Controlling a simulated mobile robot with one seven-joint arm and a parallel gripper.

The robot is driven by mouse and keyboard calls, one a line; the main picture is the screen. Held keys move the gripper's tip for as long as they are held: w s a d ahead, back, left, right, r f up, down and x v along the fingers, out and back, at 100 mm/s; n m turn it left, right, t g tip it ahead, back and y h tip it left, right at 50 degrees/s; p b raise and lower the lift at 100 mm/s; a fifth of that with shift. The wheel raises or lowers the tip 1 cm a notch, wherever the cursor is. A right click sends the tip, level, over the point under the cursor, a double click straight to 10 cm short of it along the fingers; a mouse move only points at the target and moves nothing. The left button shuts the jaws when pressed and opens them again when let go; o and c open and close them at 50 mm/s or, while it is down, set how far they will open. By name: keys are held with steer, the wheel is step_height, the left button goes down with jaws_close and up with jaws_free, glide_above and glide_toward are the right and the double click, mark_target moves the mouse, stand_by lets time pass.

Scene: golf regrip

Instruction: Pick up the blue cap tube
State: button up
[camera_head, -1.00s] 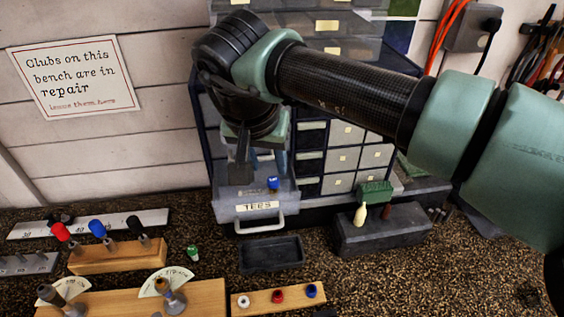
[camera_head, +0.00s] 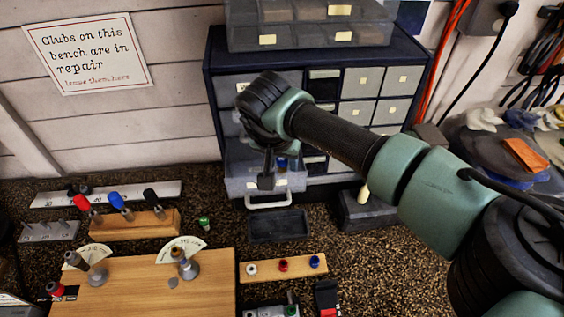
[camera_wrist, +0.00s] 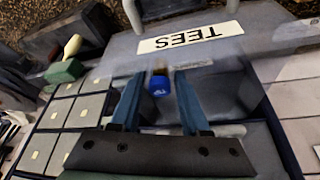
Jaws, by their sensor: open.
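A small tube with a blue cap (camera_head: 282,162) stands in the open drawer labelled TEES (camera_head: 240,184); its lower part is mostly hidden. In the wrist view the blue cap (camera_wrist: 160,86) shows between my two blue fingers, near their tips, with a gap on each side. My gripper (camera_head: 272,174) is above the drawer in the head view, beside the cap in the picture. In the wrist view my gripper (camera_wrist: 159,76) is open and empty. How deep the fingertips reach beside the tube is hard to tell.
The drawer cabinet (camera_head: 213,75) stands right behind. A black tray (camera_head: 278,227) lies in front of the drawer. A green-capped tube (camera_head: 205,223), a wooden rack with red, blue and black pieces (camera_head: 130,226) and a block with coloured rings (camera_head: 298,268) stand nearby.

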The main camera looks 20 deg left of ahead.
jaws_close()
steer(key=shift+a+r, duration=0.1)
steer(key=shift+r, duration=0.05)
